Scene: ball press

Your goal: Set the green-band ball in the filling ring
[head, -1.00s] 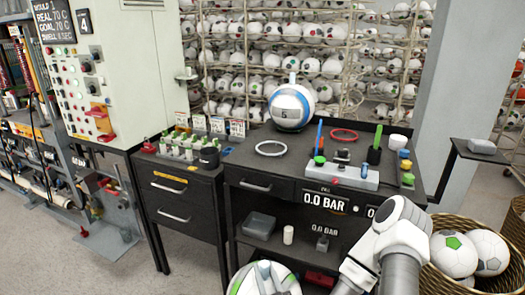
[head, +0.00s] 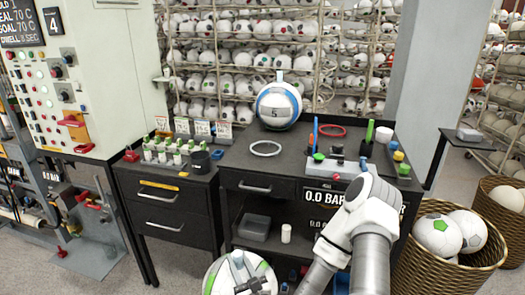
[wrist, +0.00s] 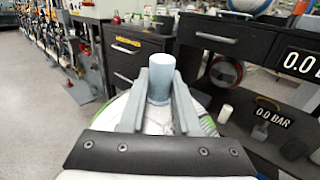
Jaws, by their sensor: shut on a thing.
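The green-band ball (head: 209,280) is white with green bands and hangs low in front of the bench in the head view, cut off by the bottom edge. My gripper (head: 240,262) is shut on the pale grey-blue post on top of it; the wrist view shows the post (wrist: 161,78) between my two fingers, the ball partly hidden below. A white ring (head: 266,148) lies empty on the dark bench top. A red ring (head: 332,131) lies further back right. I cannot tell by label which is the filling ring.
A blue-band ball (head: 278,105) marked 5 stands at the back of the bench. A grey block with tools (head: 335,167) is right of the white ring. A drawer cabinet (head: 165,205) adjoins on the left. A ball basket (head: 445,265) stands at the right.

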